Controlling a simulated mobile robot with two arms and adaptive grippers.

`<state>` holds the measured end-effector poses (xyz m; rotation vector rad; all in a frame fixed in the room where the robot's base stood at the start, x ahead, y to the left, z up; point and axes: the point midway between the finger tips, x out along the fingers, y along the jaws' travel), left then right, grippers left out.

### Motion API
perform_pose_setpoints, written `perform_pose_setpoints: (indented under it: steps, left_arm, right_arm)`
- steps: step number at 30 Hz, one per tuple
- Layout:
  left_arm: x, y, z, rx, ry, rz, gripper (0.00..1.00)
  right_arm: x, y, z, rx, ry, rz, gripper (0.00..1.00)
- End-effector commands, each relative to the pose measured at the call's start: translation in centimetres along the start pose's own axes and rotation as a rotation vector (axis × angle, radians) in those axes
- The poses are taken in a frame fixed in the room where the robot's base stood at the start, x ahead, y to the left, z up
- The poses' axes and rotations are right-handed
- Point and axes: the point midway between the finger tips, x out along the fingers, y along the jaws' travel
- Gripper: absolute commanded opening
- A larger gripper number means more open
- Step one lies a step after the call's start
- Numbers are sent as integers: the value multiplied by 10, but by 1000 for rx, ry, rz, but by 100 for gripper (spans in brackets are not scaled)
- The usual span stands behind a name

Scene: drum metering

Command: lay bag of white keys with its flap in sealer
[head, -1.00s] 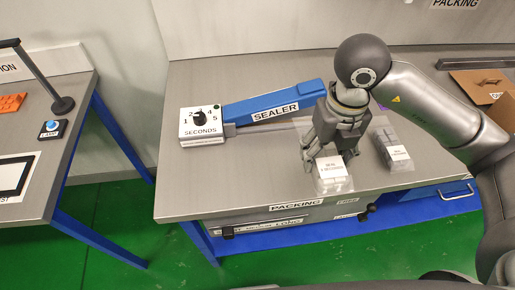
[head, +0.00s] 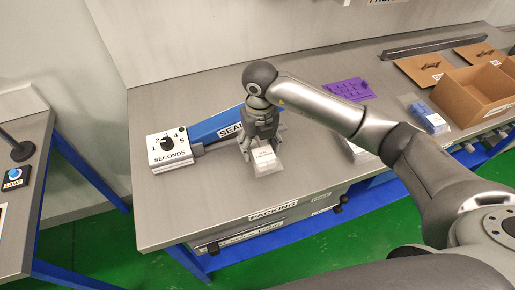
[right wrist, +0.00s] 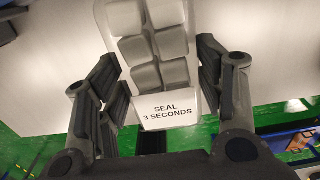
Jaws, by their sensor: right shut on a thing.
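The bag of white keys (right wrist: 153,48) fills the middle of the right wrist view, with several pale keys behind clear film and a label reading "SEAL 3 SECONDS". My right gripper (right wrist: 160,95) is shut on it, one finger at each side. In the head view the bag (head: 265,161) hangs below my right gripper (head: 262,142), over the front part of the packing bench. The blue sealer (head: 213,127) lies just behind and left of the gripper, its arm partly hidden by it. Whether the flap touches the sealer cannot be told. My left gripper is not in view.
The sealer's white dial box (head: 169,150) stands left on the bench. A second bag (head: 364,143) lies right, partly behind my arm. The bench front left (head: 190,205) is clear.

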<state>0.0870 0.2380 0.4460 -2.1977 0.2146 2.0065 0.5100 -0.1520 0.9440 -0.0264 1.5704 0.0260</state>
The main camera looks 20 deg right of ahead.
Motion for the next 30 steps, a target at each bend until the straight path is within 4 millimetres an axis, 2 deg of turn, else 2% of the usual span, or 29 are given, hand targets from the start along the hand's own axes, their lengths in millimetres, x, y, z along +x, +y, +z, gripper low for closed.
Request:
perform_pose_setpoints:
  steps: [7,10,15,25,26,30]
  left_arm:
    - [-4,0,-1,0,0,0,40]
    - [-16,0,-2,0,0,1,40]
    - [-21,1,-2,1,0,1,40]
    - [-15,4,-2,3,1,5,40]
    - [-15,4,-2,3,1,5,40]
    - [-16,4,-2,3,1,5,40]
  right_arm:
    - [12,2,10,0,1,0,33]
    - [26,2,9,-1,5,-1,33]
    - [42,2,10,-2,1,1,33]
    - [47,2,10,-2,-1,0,33]
    - [47,2,10,-2,0,0,63]
    - [46,2,10,-1,0,0,81]
